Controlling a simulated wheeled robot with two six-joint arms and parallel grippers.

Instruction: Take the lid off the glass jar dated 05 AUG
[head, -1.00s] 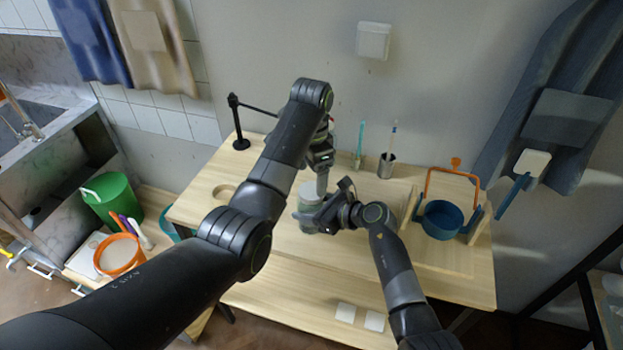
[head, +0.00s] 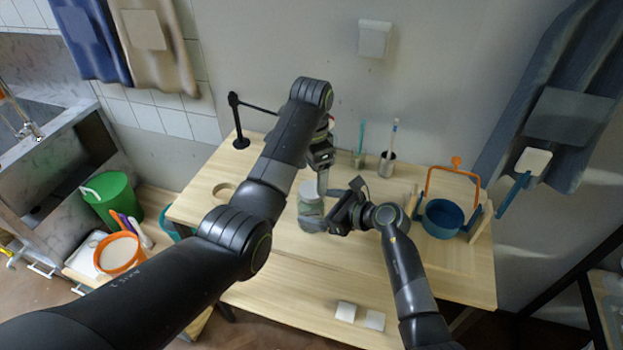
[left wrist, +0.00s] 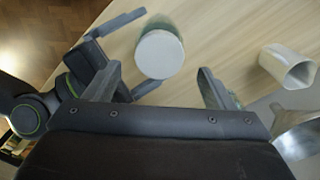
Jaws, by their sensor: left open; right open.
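The glass jar (head: 311,214) stands upright on the wooden table with its pale round lid (head: 308,189) on top. The lid also shows from above in the left wrist view (left wrist: 160,54). No date can be read on the jar. My left gripper (head: 322,186) points down close beside the lid, open and empty; in its wrist view the lid lies just beyond the space between the fingers. My right gripper (head: 338,219) is open at the jar's right side, with its fingers towards the jar. Whether it touches the glass I cannot tell.
A metal cup (head: 386,165) with a brush stands behind on the table. A wooden ring (head: 223,190) lies at the left.

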